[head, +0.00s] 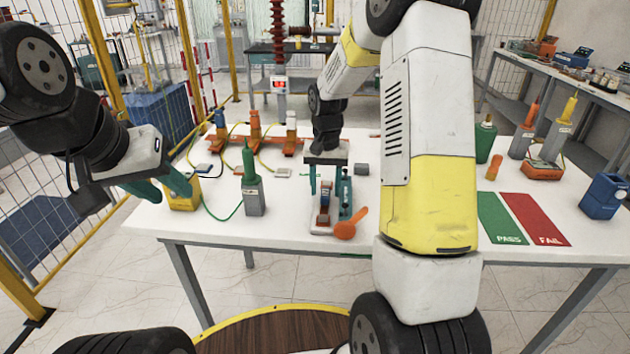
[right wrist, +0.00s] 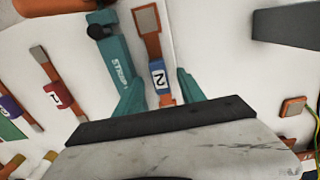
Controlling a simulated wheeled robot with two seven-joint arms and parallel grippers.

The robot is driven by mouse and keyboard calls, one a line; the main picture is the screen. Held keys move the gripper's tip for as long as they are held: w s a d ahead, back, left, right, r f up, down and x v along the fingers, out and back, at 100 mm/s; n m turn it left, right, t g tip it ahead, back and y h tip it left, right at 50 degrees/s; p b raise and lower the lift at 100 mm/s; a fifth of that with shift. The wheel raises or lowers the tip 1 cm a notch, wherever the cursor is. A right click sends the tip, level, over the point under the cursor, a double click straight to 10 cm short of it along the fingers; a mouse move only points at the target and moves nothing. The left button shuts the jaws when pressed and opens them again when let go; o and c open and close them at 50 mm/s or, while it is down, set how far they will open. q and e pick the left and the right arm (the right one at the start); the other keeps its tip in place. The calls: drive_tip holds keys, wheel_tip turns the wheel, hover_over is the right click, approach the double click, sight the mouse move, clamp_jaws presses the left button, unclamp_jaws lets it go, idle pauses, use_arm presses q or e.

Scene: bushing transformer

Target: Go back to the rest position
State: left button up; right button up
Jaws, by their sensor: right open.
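My left gripper (head: 160,186) is at the left edge of the table, its two green fingers apart with nothing seen between them. Its right finger is close to a yellow block (head: 184,198); I cannot tell whether they touch. My right gripper (head: 326,184) points down over the middle of the table, its teal fingers apart. In the right wrist view, the open right gripper (right wrist: 160,97) has an orange strip with a blue "2" label (right wrist: 158,77) showing between its fingers. A teal tool marked "STRIP" (right wrist: 117,62) lies beside the left finger.
The white table (head: 290,238) holds a grey block with a green cone (head: 254,197), an orange rack (head: 256,140), an orange spoon-shaped item (head: 350,224), a green PASS zone (head: 502,222), a red FAIL zone (head: 537,218) and a blue container (head: 603,196). Yellow-framed mesh fencing stands at left.

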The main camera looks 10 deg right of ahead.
drive_tip(key=r, duration=0.5)
drive_tip(key=s+r, duration=0.1)
drive_tip(key=r, duration=0.2)
drive_tip(key=s+r+n+t, duration=0.1)
drive_tip(key=s+r+t, duration=0.1)
drive_tip(key=s+r, duration=0.2)
drive_tip(key=s+a+r+n+t+y, duration=0.1)
drive_tip(key=s+r, duration=0.3)
drive_tip(key=s, duration=0.7)
drive_tip(key=s+a+r+n+t+y, duration=0.1)
drive_tip(key=s+r+t, duration=0.2)
drive_tip(key=s, duration=0.5)
drive_tip(key=shift+s+r+n, duration=0.15)
drive_tip(key=shift+r+n, duration=0.25)
drive_tip(key=shift+r, duration=0.2)
